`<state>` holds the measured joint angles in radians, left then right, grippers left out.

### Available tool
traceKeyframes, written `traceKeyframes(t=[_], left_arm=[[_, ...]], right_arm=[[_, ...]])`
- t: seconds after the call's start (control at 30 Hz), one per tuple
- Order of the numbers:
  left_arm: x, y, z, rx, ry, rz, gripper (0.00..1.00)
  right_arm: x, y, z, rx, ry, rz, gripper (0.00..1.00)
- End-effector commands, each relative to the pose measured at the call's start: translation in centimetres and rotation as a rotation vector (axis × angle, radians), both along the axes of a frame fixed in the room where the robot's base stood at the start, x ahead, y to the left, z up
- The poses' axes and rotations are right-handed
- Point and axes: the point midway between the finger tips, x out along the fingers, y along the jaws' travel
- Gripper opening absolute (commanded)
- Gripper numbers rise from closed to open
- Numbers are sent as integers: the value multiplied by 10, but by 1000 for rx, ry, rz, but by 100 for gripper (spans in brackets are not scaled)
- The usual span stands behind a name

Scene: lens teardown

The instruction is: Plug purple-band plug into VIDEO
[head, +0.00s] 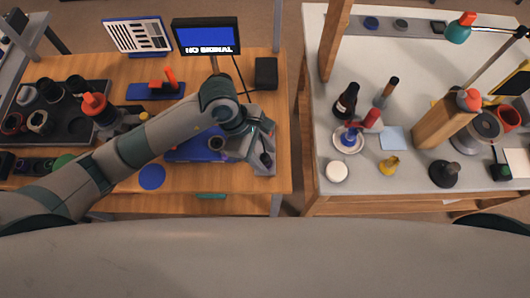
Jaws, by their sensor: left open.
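My left arm reaches in from the left, and my left gripper (262,150) is open at the right end of the wooden table (195,192), close above it. A small dark thing (265,160) shows at the gripper; I cannot tell whether it is a plug. No purple band can be made out, and no socket marked VIDEO is legible. A black screen (207,37) with a lit blue panel stands at the back. Dark cables (240,75) run down from beside it toward the gripper, near a black box (266,73). My right gripper is out of view.
A blue mat (185,156) lies partly under my arm. A dark tray (72,132) with lens parts is at left; a red-handled tool on a blue base (152,92) stands behind. A gap separates the crowded white-topped table (350,205) at right.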

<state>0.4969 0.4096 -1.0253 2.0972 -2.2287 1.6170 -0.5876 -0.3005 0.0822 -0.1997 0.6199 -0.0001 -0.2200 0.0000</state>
Motion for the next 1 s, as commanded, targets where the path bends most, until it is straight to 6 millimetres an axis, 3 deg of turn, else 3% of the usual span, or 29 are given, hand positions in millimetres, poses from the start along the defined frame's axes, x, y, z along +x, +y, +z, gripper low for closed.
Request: traceKeyframes(t=[0.37,0.57,0.6,0.63,0.7,1.0], left_arm=[[0,-2,-4,-1,0,-1,43],[0,-2,-4,-1,0,-1,0],[0,-2,-3,-1,0,-1,0],[0,-2,-3,-1,0,-1,15],[0,-2,-3,0,0,-1,0],[0,-2,-2,-1,0,-1,0]], right_arm=[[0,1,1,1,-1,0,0],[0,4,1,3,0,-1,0],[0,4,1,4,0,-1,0],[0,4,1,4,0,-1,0],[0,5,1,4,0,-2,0],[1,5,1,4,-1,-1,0]])
